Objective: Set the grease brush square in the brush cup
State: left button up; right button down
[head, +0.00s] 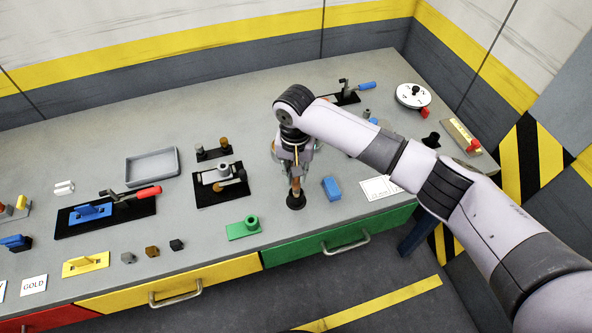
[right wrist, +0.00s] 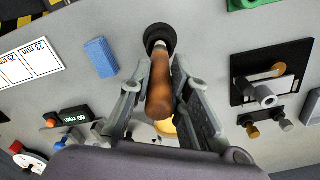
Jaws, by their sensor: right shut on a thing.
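The grease brush (head: 296,187) has a brown wooden handle and hangs roughly upright below my right gripper (head: 295,170). In the right wrist view the brush handle (right wrist: 160,92) lies between the two fingers of my right gripper, which is shut on it. The black round brush cup (head: 296,202) stands on the bench directly under the brush. It also shows in the right wrist view (right wrist: 160,33), with the brush's pale lower end at its mouth. How deep the brush sits, and whether it touches the bottom, is hidden. My left gripper is not in view.
A black fixture (head: 222,185) is farther left. Bare grey bench surrounds the cup.

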jog(key=shift+f+b, duration=0.4)
jog(key=shift+f, duration=1)
jog(key=c, duration=1.4)
grip_release()
jog(key=shift+r, duration=0.1)
notch_tip(320, 180, up, 12)
jog(key=shift+f, duration=0.1)
